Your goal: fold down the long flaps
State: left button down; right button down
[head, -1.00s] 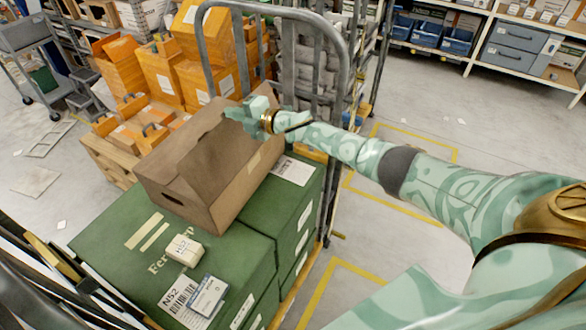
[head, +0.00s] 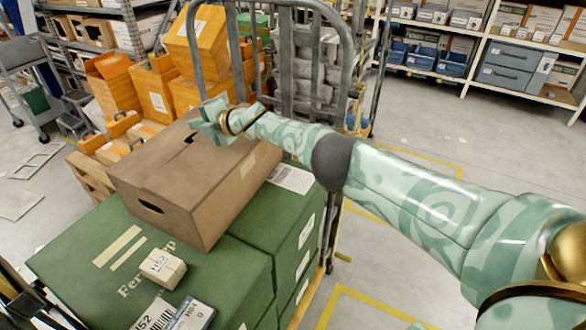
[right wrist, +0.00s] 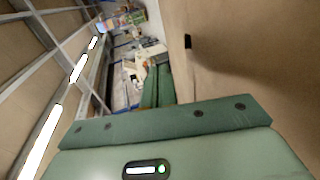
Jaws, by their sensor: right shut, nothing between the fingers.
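The brown cardboard box (head: 205,205) stands on green crates in the head view. Its top panels (head: 160,155) lie nearly flat, with a small dark gap between them near the middle. A dark hand slot shows in its near end. My right gripper (head: 208,122) is at the top of the box, by its far side, and hides part of the flap there. My left gripper is not in view.
Green crates (head: 85,250) carry a small labelled box (head: 163,267) and label cards near the front. A grey cage frame (head: 348,90) rises behind the box. Orange boxes (head: 150,93) are stacked beyond it. The floor at right is clear.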

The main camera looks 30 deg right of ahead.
aim_at(199, 136)
jog(key=f+b, duration=0.1)
jog(key=f+g+h+b, duration=0.1)
jog(key=f+b, duration=0.1)
jog(key=shift+w+a+g, duration=0.2)
jog(key=shift+w+g, duration=0.1)
jog(key=shift+w, duration=0.1)
jog(key=shift+f+g, duration=0.15)
jog(key=shift+g, duration=0.15)
jog(key=shift+r, duration=0.2)
